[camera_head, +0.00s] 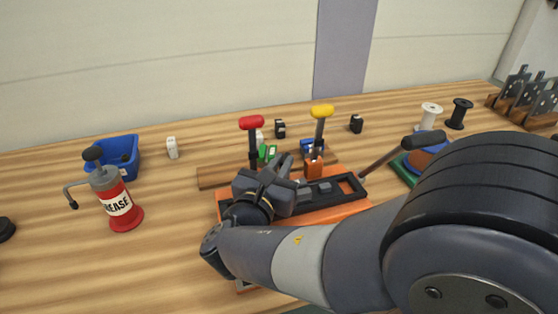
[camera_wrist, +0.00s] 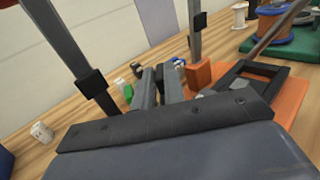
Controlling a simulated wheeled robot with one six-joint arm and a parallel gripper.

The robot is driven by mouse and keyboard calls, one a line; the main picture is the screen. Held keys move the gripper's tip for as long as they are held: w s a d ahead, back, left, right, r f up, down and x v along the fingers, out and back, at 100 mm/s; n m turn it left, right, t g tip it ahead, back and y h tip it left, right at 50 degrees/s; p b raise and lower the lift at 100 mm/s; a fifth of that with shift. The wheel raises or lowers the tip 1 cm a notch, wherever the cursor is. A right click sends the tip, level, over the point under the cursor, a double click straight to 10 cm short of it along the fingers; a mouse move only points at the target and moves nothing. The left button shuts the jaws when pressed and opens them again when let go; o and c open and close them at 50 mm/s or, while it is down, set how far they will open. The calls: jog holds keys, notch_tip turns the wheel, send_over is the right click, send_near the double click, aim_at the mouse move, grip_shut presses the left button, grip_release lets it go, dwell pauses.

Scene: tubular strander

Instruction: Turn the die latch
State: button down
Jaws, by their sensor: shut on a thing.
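The strander (camera_head: 345,207) is an orange base with a black frame, on the wooden bench. My gripper (camera_head: 283,163) is over its left part, between a red-knobbed lever (camera_head: 251,122) and a yellow-knobbed lever (camera_head: 321,112). In the wrist view my gripper (camera_wrist: 159,78) has its two dark fingers close together, shut on a small part, which I take to be the die latch; the fingers mostly hide it. An orange block (camera_head: 314,166) stands just right of the fingers, apart from them as far as I can tell.
Both upright levers stand close to my gripper. A black-gripped crank handle (camera_head: 414,141) rises at the right. A red grease can (camera_head: 119,207) and blue bin (camera_head: 124,150) are left. Spools (camera_head: 430,116) and a green-based stand (camera_head: 404,171) are right.

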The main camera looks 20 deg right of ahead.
jog(key=shift+y, duration=0.3)
jog(key=c, duration=1.8)
grip_release()
jog(key=shift+o, duration=0.2)
jog(key=shift+v, duration=5.4)
jog(key=shift+s+d+f, duration=0.1)
jog(key=shift+f, duration=0.05)
